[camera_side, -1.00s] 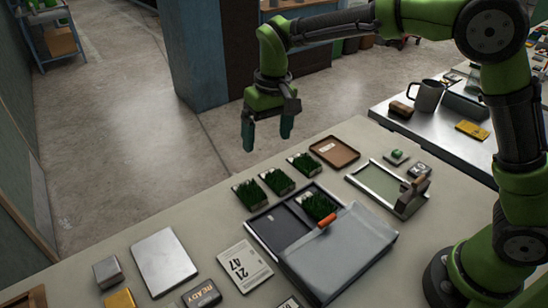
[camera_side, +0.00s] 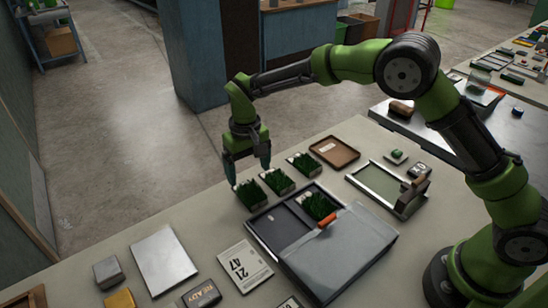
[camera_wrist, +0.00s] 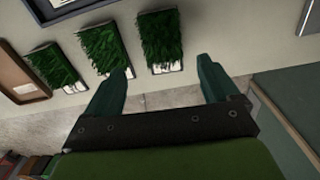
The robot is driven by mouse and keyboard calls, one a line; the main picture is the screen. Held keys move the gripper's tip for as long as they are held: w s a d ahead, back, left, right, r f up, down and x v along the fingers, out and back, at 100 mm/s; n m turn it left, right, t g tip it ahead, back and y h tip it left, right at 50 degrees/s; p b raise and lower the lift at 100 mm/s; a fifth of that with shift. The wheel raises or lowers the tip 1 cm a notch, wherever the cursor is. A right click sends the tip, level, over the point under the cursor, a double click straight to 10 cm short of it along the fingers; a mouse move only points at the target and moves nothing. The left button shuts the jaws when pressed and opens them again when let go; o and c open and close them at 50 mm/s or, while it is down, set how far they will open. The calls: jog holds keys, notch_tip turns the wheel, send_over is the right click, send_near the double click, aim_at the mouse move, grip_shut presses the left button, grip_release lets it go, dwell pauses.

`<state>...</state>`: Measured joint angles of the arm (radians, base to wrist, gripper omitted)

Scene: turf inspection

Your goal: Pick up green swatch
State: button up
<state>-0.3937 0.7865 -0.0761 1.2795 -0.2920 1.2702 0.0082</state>
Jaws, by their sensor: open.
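Three green turf swatches on pale-labelled dark backings lie in a row on the table: a near-left one (camera_side: 250,194), a middle one (camera_side: 277,181) and a far one (camera_side: 304,165). A fourth green swatch (camera_side: 319,206) sits in a compartment of the dark tray (camera_side: 268,236). My gripper (camera_side: 248,177) is open and empty, above the near-left swatch at the table's back edge. In the wrist view my gripper (camera_wrist: 166,85) has its fingers spread, with one swatch (camera_wrist: 160,42) just ahead of the gap between them and the middle swatch (camera_wrist: 104,50) beside the left finger.
A brown tray (camera_side: 335,151) lies beyond the row. A metal-framed green board (camera_side: 384,184) with a handled tool stands to the right. A grey cover (camera_side: 340,255) lies over part of the dark tray. A metal plate (camera_side: 164,261) and number card (camera_side: 244,266) lie nearer.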

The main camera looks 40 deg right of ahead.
aim_at(249, 187)
jog(key=shift+s+a+f, duration=0.1)
jog(key=shift+a+f, duration=0.05)
jog(key=shift+f, duration=1.35)
jog(key=shift+s+a+f, duration=0.1)
jog(key=shift+f, duration=1.35)
jog(key=c, duration=1)
